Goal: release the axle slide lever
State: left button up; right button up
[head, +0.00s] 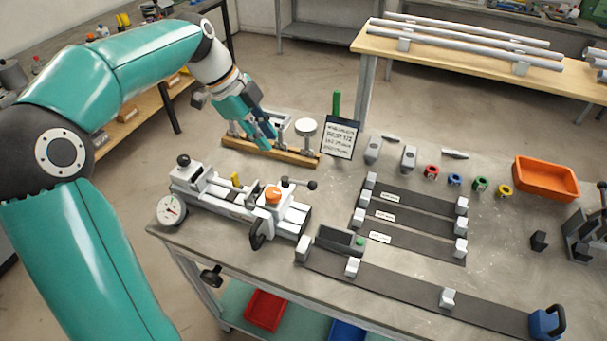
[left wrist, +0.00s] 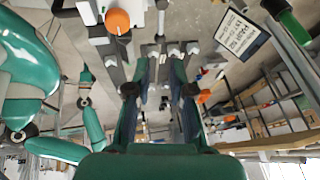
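The jig (head: 235,207) stands on the left part of the grey bench, with an orange knob (head: 273,194) on its right block. A lever with a dark ball end (head: 311,184) sticks out beside that knob, and a black handle (head: 257,236) hangs at the front. I cannot tell which is the axle slide lever. My left gripper (head: 266,138) is behind the jig, over the wooden rack, apart from the jig. In the left wrist view its fingers (left wrist: 162,90) stand apart with nothing between them; the orange knob (left wrist: 117,21) shows at the top. My right gripper is not in view.
The wooden rack (head: 245,147) and a sign (head: 340,138) stand behind the jig. Dark mats (head: 415,220) with light blocks, coloured rings and an orange bin (head: 546,178) fill the right side. A dial gauge (head: 171,210) is at the jig's left end.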

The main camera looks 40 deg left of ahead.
aim_at(299, 183)
pick_arm(q)
jog(key=p+x, duration=0.1)
jog(key=x, duration=1.4)
jog(key=shift+w+d+p, duration=0.15)
jog(key=shift+d+p, duration=0.1)
jog(key=shift+p, duration=0.05)
grip_shut()
